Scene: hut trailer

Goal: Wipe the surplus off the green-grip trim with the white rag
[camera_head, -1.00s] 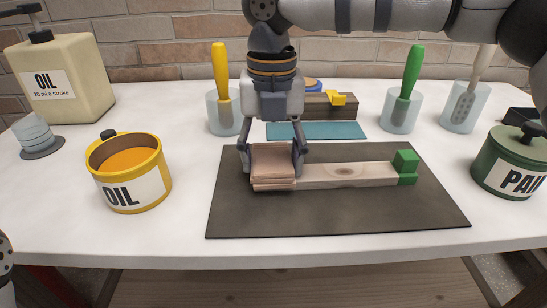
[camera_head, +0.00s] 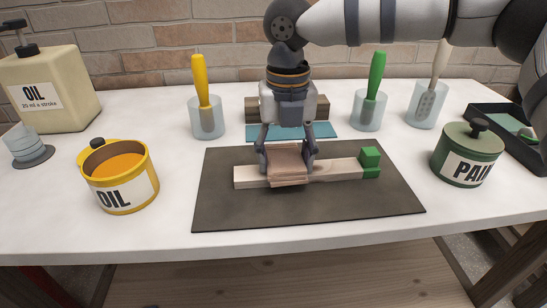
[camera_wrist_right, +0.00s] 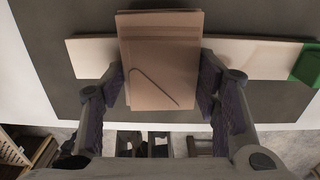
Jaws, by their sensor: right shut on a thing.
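The trim (camera_head: 337,169) is a pale wooden strip lying flat on the dark mat (camera_head: 230,205). Its green grip (camera_head: 370,158) is at its right end and also shows in the right wrist view (camera_wrist_right: 308,65). My right gripper (camera_head: 287,163) points down over the trim, shut on a folded rag (camera_head: 289,172) that looks pinkish-tan rather than white. In the right wrist view the rag (camera_wrist_right: 160,60) lies across the trim between the fingers and hides its middle. Bare wood shows on both sides of the rag. My left gripper is not in view.
A yellow oil pot (camera_head: 122,178) stands left of the mat and a green lidded pot (camera_head: 468,155) right of it. Behind are glass holders with a yellow-handled tool (camera_head: 201,82) and a green-handled tool (camera_head: 376,74), plus a teal mat (camera_head: 325,131). The mat's front is clear.

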